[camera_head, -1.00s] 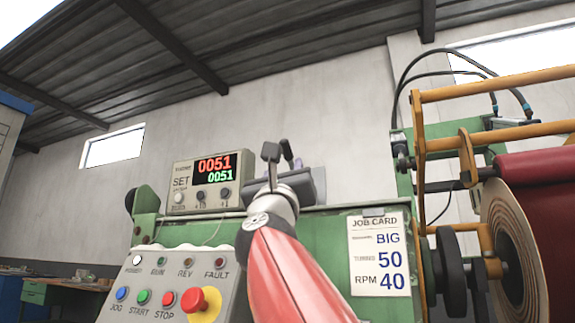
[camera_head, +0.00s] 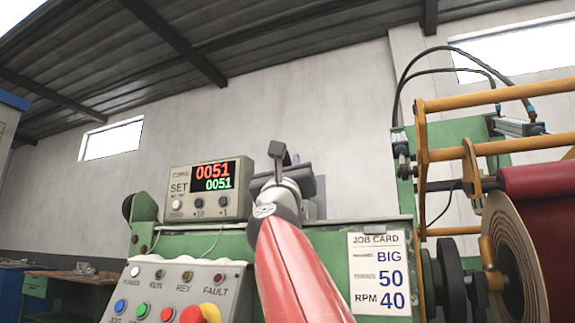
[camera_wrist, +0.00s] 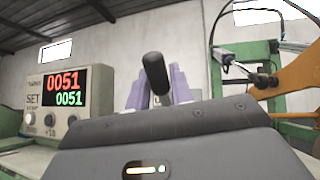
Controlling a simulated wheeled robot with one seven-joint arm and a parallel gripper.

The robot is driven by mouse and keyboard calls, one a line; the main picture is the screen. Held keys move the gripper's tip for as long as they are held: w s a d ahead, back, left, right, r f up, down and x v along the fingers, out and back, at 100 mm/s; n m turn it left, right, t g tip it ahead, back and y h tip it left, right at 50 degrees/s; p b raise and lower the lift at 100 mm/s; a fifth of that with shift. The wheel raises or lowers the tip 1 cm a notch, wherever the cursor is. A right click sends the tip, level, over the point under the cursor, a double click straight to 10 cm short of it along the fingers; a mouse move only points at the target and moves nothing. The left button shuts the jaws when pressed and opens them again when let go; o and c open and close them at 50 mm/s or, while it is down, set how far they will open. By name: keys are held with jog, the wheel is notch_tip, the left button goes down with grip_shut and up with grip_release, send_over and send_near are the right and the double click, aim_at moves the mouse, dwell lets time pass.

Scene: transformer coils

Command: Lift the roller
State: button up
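My gripper (camera_head: 286,160) is at the end of my red arm, above the green machine's top edge. In the wrist view, a black rounded handle (camera_wrist: 155,73) stands tilted just beyond the dark gripper body, in front of two pale purple upright pieces (camera_wrist: 180,85). Whether the gripper's fingers hold this handle is not clear. A yellow frame (camera_head: 470,165) with crossbars stands at the right, over a large red roll (camera_head: 545,215) with tan layered edges. I cannot make out a separate roller there with certainty.
A counter box (camera_head: 208,188) reading 0051 stands left of my gripper. The button panel (camera_head: 175,290) is below it. A job card (camera_head: 378,273) hangs on the machine front. Black hoses (camera_head: 405,80) arch over the right side. The space above the gripper is free.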

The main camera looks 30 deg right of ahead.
grip_shut()
jog(key=shift+r, duration=0.1)
